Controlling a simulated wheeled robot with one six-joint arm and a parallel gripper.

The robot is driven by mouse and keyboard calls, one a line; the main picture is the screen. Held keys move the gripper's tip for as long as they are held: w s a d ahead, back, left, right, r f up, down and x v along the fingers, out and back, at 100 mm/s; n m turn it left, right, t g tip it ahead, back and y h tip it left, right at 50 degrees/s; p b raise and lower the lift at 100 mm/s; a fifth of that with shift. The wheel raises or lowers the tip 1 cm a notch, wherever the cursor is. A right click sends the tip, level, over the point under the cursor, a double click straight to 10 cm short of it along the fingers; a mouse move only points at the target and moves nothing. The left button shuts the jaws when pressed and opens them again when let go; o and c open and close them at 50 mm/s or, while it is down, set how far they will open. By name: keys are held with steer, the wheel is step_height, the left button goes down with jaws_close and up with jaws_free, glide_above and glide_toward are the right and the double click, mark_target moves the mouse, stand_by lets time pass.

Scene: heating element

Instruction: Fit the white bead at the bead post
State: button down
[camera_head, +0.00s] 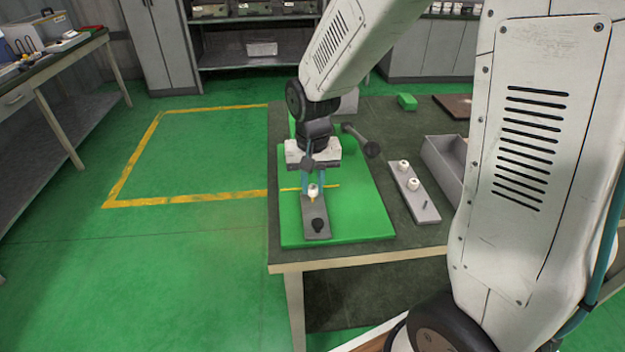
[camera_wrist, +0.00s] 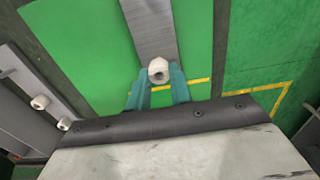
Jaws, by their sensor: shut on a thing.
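My gripper (camera_head: 313,188) has teal fingers and is shut on a white bead (camera_head: 313,191), over a grey plate (camera_head: 317,210) on the green mat. In the wrist view the bead (camera_wrist: 158,70) sits between the fingertips (camera_wrist: 160,84), with its dark hole facing the camera. A small yellow tip shows just below the bead in the head view. I cannot tell whether this is the bead post or whether the bead is around it. A black knob (camera_head: 318,225) stands on the near end of the plate.
To the right, a grey strip (camera_head: 414,193) carries two more white beads (camera_head: 403,166) (camera_head: 413,184) and a bare pin (camera_head: 425,204). A grey open bin (camera_head: 440,165) stands beyond it. The mat's near right is clear.

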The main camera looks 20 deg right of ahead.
mark_target(312, 200)
steer(key=shift+f, duration=1.2)
steer(key=c, duration=1.2)
jaws_free()
steer(key=shift+o, duration=0.2)
steer(key=shift+r, duration=0.1)
step_height(312, 200, up, 8)
steer(key=shift+f, duration=0.2)
steer(key=s+d+r+n, duration=0.1)
steer(key=s+r, duration=0.2)
steer(key=s, duration=0.4)
steer(key=s+d+r+n+t, duration=0.1)
steer(key=s+r, duration=0.3)
steer(key=s, duration=0.4)
steer(key=s+d+r+n, duration=0.1)
steer(key=s+r, duration=0.3)
steer(key=s, duration=0.3)
steer(key=shift+s+n, duration=0.2)
steer(key=shift+n, duration=0.1)
